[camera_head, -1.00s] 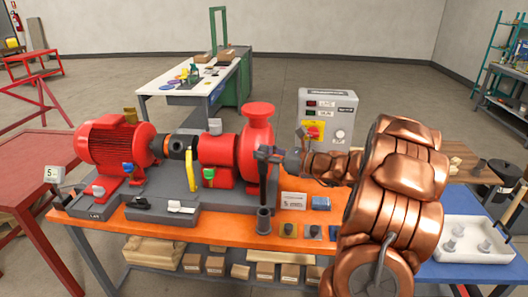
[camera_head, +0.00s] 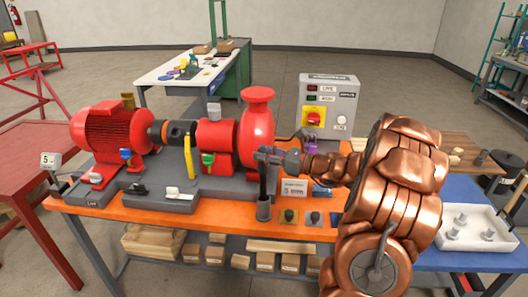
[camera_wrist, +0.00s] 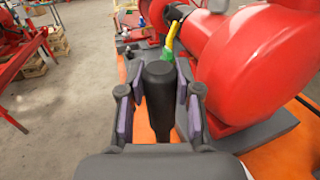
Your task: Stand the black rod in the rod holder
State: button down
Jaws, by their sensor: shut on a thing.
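The black rod (camera_head: 263,180) is upright in my gripper (camera_head: 270,154), below the fingers in the head view. The rod holder (camera_head: 263,211) is a short dark upright cup near the front edge of the orange bench. The rod's lower end meets the holder's mouth in the head view; I cannot tell how far inside it is. In the wrist view, the black rod (camera_wrist: 160,95) stands between the two finger pads of my gripper (camera_wrist: 158,100), which are shut on it. The rod hides the holder there.
The red pump (camera_head: 257,130) and red motor (camera_head: 112,140) stand on a grey base close behind and left of my gripper. A grey control box (camera_head: 340,95) is behind. Small parts on mats (camera_head: 289,217) lie right of the holder. A white tray (camera_head: 468,232) is farther right.

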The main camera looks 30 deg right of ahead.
jog(key=shift+f+b, duration=0.55)
jog(key=shift+f, duration=0.8)
jog(key=c, duration=0.7)
grip_release()
jog(key=v, duration=1.2)
